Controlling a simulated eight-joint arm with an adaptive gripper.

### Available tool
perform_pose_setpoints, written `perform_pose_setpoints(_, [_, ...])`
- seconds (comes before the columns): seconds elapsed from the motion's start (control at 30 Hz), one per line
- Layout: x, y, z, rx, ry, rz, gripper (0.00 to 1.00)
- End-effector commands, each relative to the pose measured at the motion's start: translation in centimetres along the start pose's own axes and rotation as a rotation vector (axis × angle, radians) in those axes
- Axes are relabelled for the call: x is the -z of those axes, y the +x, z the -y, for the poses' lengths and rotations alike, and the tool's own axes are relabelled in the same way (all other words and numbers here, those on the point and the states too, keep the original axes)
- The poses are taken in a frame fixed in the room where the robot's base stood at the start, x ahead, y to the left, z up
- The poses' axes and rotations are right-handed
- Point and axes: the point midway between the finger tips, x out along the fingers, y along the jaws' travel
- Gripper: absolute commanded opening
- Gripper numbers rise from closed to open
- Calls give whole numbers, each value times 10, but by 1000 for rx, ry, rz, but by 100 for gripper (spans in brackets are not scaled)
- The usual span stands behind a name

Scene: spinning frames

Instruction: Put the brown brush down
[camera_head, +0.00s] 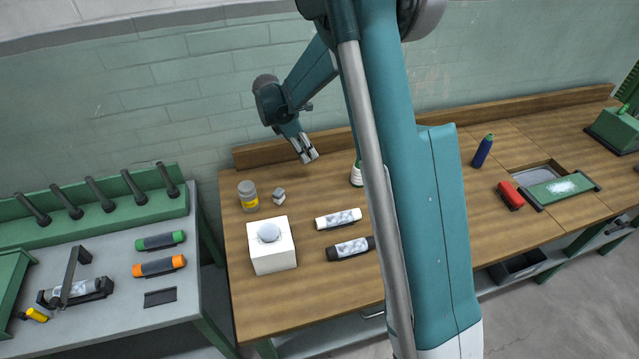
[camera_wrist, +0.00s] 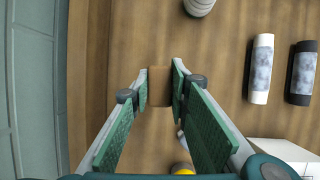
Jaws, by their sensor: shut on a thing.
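The brown brush (camera_wrist: 159,88) shows in the wrist view as a small brown block between my fingertips. My gripper (camera_wrist: 160,80) is shut on it, with one green-padded finger on each side. In the head view my gripper (camera_head: 309,157) is over the back left part of the wooden table (camera_head: 300,305), near the back ledge. I cannot make out the brush in the head view. The wrist view does not show clearly whether the brush touches the table.
Near my gripper stand a grey jar (camera_head: 247,196), a small grey block (camera_head: 279,197) and a partly hidden bottle (camera_head: 356,175). A white box (camera_head: 272,257), a white cylinder (camera_head: 338,219) and a black cylinder (camera_head: 350,248) are nearer the front. The table's front left is bare.

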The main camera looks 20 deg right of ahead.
Motion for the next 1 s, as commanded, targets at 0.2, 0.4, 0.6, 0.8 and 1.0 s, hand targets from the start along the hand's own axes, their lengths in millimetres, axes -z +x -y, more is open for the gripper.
perform_pose_setpoints(0.2, [-32, 14, 28, 13, 33, 0, 8])
perform_pose_setpoints(0.4, [-41, 17, 37, 17, 41, 0, 8])
perform_pose_setpoints(0.6, [-41, 16, 37, 17, 41, 0, 8])
perform_pose_setpoints(0.8, [-40, 20, 37, 17, 41, 0, 8])
perform_pose_setpoints(1.0, [-32, 39, 36, 17, 41, 0, 8])
